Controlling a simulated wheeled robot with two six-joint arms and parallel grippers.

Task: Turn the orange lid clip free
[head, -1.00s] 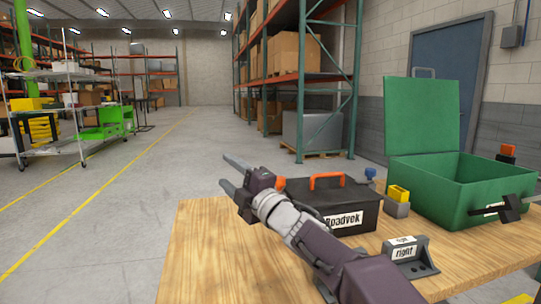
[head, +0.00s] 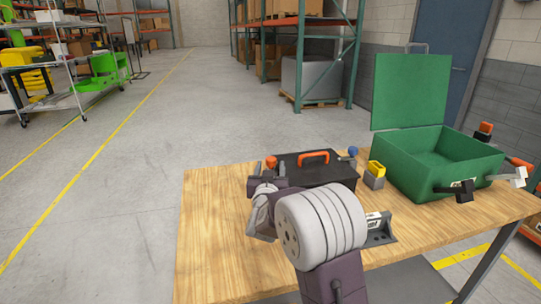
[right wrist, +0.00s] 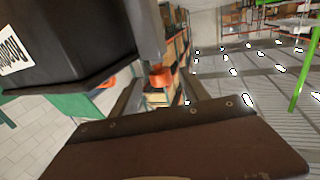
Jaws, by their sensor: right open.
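A small orange lid clip (head: 271,162) sits at the left end of a black box (head: 318,172) with an orange handle (head: 314,157). My right gripper (head: 268,169) is open at that end, and in the head view its fingers show on either side of the clip. Whether they touch it cannot be told. In the right wrist view an orange piece (right wrist: 160,78), seemingly the clip, shows near the middle, and the black box (right wrist: 70,45) fills the upper left. My right wrist hides part of the box's front. My left gripper is not in view.
A blue piece (head: 352,151) is at the box's right end. A grey block with a yellow top (head: 375,172) and an open green case (head: 420,165) stand to the right. A grey bracket (head: 380,232) lies in front. The wooden table (head: 215,225) is bare at left.

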